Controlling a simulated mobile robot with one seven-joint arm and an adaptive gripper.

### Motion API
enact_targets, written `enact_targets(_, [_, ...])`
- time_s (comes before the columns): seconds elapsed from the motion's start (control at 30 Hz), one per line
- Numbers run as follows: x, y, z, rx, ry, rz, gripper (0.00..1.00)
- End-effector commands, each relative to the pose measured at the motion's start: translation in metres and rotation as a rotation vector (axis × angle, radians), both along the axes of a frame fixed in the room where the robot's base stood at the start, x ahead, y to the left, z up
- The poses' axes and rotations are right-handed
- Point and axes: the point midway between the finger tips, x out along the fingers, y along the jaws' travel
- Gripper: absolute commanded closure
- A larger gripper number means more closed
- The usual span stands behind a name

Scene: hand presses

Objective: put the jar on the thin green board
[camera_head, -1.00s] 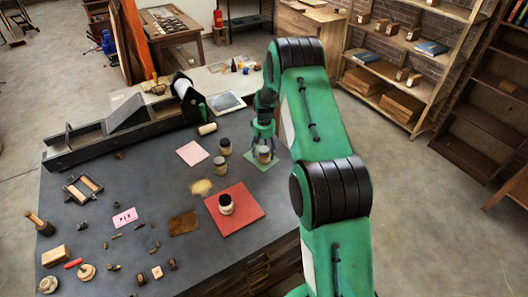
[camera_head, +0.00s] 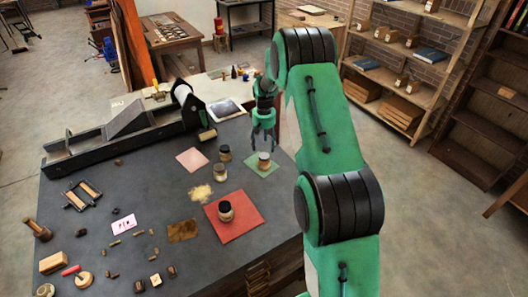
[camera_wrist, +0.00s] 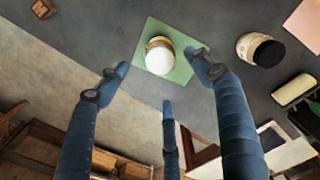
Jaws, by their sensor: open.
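A jar (camera_head: 264,160) with a pale lid stands upright on the thin green board (camera_head: 254,168) near the right edge of the dark table. In the wrist view the jar (camera_wrist: 160,55) sits on the green board (camera_wrist: 181,72), between and beyond my fingertips. My gripper (camera_head: 264,134) is open and empty, above and a little behind the jar, apart from it. Its spread fingers (camera_wrist: 160,82) show in the wrist view. Other jars stand nearby: one (camera_head: 226,212) on the red board (camera_head: 240,226), and two dark-lidded ones (camera_head: 225,154) (camera_head: 220,172) on the table.
A pink sheet (camera_head: 192,159) lies left of the green board. A long black press bed (camera_head: 120,134) fills the table's back left. A pale cylinder (camera_head: 207,134) and a framed plate (camera_head: 224,110) lie behind. Small blocks and tools crowd the front left.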

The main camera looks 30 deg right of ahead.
Motion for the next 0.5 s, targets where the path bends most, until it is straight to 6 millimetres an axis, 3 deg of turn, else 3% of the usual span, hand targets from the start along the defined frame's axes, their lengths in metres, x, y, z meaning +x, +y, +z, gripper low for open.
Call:
enact_targets(0.2, [0.000, 0.000, 0.024, 0.000, -0.001, 0.000, 0.34])
enact_targets(0.5, [0.000, 0.000, 0.031, 0.000, 0.001, 0.000, 0.34])
